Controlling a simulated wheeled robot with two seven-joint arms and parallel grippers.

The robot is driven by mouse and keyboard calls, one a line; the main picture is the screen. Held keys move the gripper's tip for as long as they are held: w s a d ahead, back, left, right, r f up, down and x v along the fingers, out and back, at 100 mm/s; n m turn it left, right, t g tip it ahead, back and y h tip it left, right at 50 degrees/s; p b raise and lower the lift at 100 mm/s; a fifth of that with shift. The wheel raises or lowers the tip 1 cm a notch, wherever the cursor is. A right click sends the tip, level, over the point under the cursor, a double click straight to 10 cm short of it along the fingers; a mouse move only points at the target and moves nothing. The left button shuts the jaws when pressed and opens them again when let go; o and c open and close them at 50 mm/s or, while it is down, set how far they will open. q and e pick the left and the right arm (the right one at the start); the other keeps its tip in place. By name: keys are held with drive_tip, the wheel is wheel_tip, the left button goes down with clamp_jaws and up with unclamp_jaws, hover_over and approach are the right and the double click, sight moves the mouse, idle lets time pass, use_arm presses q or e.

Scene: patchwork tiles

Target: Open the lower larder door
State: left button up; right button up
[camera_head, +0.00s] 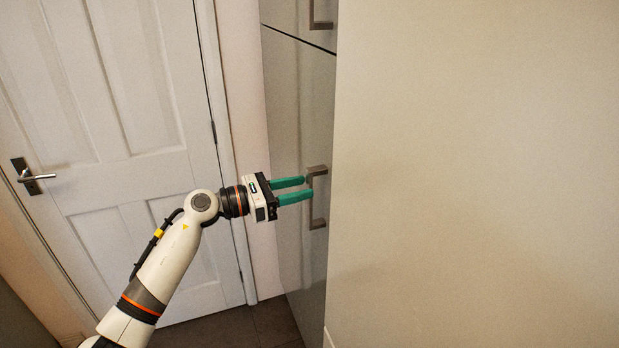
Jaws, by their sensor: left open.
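The lower larder door (303,130) is a tall grey panel just right of the white room door, seen at a steep angle and looking closed. Its bracket-shaped metal handle (318,222) stands upright near the door's right edge. My left gripper (309,187) has two green fingers pointing right, apart from each other. Their tips are at the upper part of the handle; I cannot tell whether they touch it or stand around it. The beige wall at the right cuts off the view of the larder's right side. My right gripper is not in view.
The upper larder door (300,15) with its own handle (319,14) is above a dark gap. A white panelled room door (130,130) with a dark lever handle (32,177) is at the left. A large beige surface (480,180) fills the right. Dark floor (245,328) shows below.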

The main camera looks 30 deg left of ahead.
sight(308, 186)
use_arm(q)
drive_tip(key=shift+p+x, duration=0.35)
drive_tip(key=shift+x, duration=1.3)
clamp_jaws()
